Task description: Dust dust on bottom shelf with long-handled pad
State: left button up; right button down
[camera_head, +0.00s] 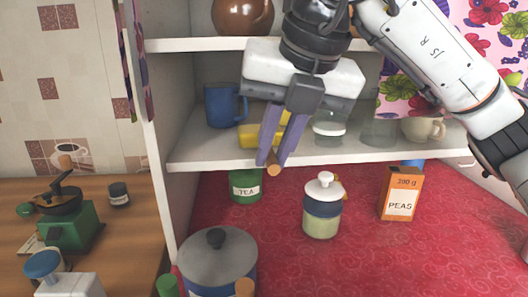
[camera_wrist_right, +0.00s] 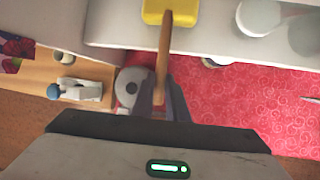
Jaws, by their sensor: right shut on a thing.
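My right gripper (camera_head: 270,160) is shut on the wooden handle of the long-handled pad, in front of the lower white shelf (camera_head: 215,154). The handle's round end (camera_head: 273,170) shows just below the fingertips. The yellow pad (camera_head: 250,136) is over the shelf boards, partly hidden behind the fingers; I cannot tell whether it touches the shelf. In the right wrist view the handle (camera_wrist_right: 165,45) runs up from between the fingers to the yellow pad (camera_wrist_right: 171,11) at the shelf's front edge. I cannot make out any dust. My left gripper is not in view.
A blue mug (camera_head: 222,105) stands left of the pad; a glass jar (camera_head: 330,128) and a cream cup (camera_head: 422,129) stand right. Below, on red oilcloth, are a green tea tin (camera_head: 245,186), a lidded jar (camera_head: 322,212), a peas box (camera_head: 399,196) and a grey-lidded pot (camera_head: 217,262).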

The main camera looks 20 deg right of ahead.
jog(key=shift+w+a, duration=0.55)
jog(key=shift+a, duration=1.5)
jog(key=s+d+b, duration=0.1)
jog(key=d+b, duration=0.1)
jog(key=d, duration=0.4)
jog(key=shift+s, duration=0.35)
dwell(0.3)
jog(key=s+a+r, duration=0.1)
jog(key=s+a, duration=0.3)
jog(key=s, duration=0.9)
jog(key=shift+s+r, duration=0.2)
dwell(0.5)
dwell(0.5)
